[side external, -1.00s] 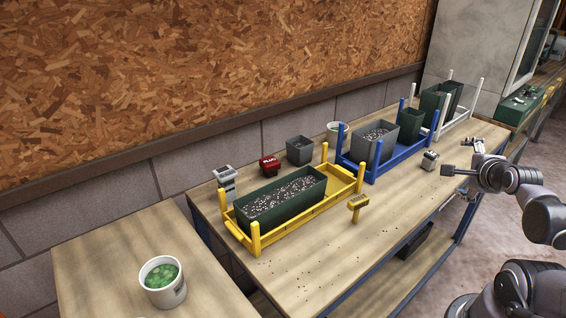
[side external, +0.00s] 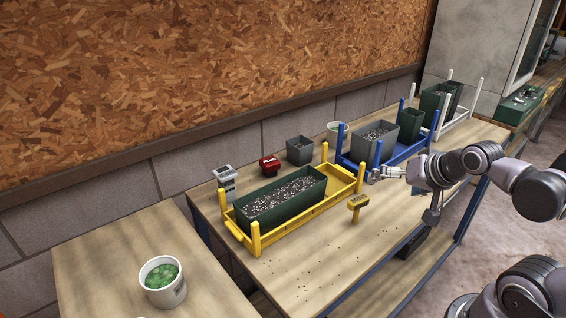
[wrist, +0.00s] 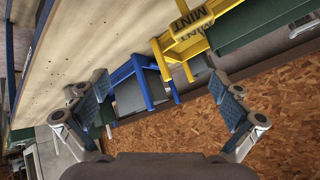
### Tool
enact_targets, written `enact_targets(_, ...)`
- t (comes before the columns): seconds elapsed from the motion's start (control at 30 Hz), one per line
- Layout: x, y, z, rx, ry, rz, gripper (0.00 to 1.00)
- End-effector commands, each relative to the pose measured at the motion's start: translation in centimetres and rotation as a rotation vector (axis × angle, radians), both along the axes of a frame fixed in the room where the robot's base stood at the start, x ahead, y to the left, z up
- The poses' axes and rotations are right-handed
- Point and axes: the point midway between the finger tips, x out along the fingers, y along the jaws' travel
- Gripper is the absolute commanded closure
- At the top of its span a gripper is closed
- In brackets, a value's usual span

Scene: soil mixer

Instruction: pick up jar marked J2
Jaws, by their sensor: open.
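No label reading J2 is legible. Two white round containers could be jars. One (side external: 163,283), with green contents, stands on the near left table. The other (side external: 342,128) is partly hidden behind the blue rack. My gripper (side external: 374,174) is at the front of the blue rack, above the bench, far from the first container and in front of the second. In the wrist view my gripper's fingers (wrist: 150,92) are spread wide with nothing between them held. No white container can be made out in the wrist view.
A yellow rack (side external: 297,216) holds a long green planter (side external: 248,214) of soil; a yellow MINT tag (wrist: 190,22) is by it. A blue rack (side external: 402,154) holds a grey pot (side external: 364,145). A red box (side external: 270,165) and grey pot (side external: 299,151) stand behind. The bench front (side external: 330,255) is mostly clear.

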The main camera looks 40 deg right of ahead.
Motion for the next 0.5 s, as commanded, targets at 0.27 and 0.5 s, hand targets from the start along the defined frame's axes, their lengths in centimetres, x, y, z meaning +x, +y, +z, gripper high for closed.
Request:
enact_targets(0.27, 0.3, 7.4, -0.4, -0.254, 0.163, 0.560, 0.00)
enact_targets(0.5, 0.1, 8.6, -0.5, -0.307, 0.189, 0.669, 0.03)
